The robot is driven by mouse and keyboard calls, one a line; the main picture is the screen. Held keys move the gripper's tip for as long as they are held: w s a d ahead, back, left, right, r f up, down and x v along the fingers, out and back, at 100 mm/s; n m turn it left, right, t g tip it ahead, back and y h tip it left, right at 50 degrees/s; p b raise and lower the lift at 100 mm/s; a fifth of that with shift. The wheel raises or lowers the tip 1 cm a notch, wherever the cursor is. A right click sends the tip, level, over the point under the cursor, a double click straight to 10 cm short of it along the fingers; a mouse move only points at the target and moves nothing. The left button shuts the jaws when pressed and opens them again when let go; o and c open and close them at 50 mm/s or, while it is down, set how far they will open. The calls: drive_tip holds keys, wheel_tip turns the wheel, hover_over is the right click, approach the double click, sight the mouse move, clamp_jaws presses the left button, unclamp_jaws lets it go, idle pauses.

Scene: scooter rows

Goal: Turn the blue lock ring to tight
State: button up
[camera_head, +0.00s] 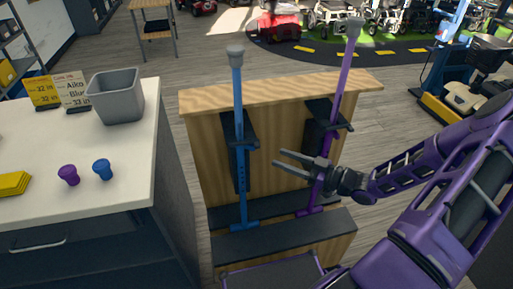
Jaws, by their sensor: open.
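A blue pole (239,105) with a grey top stands upright in a wooden stand (290,160). Partway down it a blue collar (241,145) with a short tab to the right looks like the lock ring; whether it is loose or tight cannot be told. My gripper (280,158) is open and empty, its fingers pointing left. It is to the right of the blue pole and a little below the collar, apart from it in the picture. A purple pole (343,80) with a similar purple collar stands to the right, and my gripper's rear part is near its lower section.
A white counter (120,160) on the left holds a grey bin (117,96), two price signs, a purple knob (68,175), a blue knob (102,169) and a yellow block (12,184). Mobility scooters (480,85) stand at the right and back. Floor behind the stand is open.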

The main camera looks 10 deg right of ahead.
sight(256, 148)
drive_tip(key=x, duration=0.9)
drive_tip(key=shift+w+a, duration=0.15)
drive_tip(key=shift+w, duration=0.05)
clamp_jaws()
